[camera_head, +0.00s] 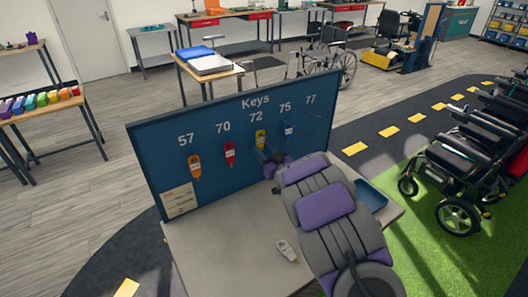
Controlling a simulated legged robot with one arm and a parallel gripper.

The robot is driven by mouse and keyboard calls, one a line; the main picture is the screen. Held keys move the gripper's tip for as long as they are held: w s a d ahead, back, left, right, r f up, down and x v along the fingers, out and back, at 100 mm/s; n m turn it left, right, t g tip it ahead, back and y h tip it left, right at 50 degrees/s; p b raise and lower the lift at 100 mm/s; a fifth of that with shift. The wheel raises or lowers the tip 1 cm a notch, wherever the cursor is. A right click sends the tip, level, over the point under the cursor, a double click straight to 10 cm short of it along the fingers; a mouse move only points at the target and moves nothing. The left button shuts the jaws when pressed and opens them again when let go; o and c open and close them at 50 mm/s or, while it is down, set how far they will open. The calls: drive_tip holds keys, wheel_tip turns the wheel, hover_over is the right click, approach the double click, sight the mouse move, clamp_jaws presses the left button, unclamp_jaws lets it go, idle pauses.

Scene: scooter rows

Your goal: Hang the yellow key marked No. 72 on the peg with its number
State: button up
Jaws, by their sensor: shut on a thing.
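The yellow key (260,138) is at the blue key board (155,165), directly below the number 72. Its own marking is too small to read. My gripper (268,153) is at the lower end of the yellow key, close in front of the board, and is shut on it. The gripper is small and dark here, and my arm comes up to it from the lower right. The peg under 72 is hidden by the key, so I cannot tell whether the key is around the peg or just in front of it.
An orange key (195,166) hangs under 57, a red key (230,153) under 70 and a blue key (289,130) under 75. A pale key (286,250) lies on the table (215,265). A blue tray (371,195) is right of my arm. Wheelchairs (470,170) stand further right.

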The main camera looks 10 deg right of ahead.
drive_tip(key=o, duration=1.1)
drive_tip(key=shift+d, duration=0.15)
drive_tip(key=p+v, duration=0.4)
drive_tip(key=v, duration=1.3)
drive_tip(key=shift+s, duration=0.2)
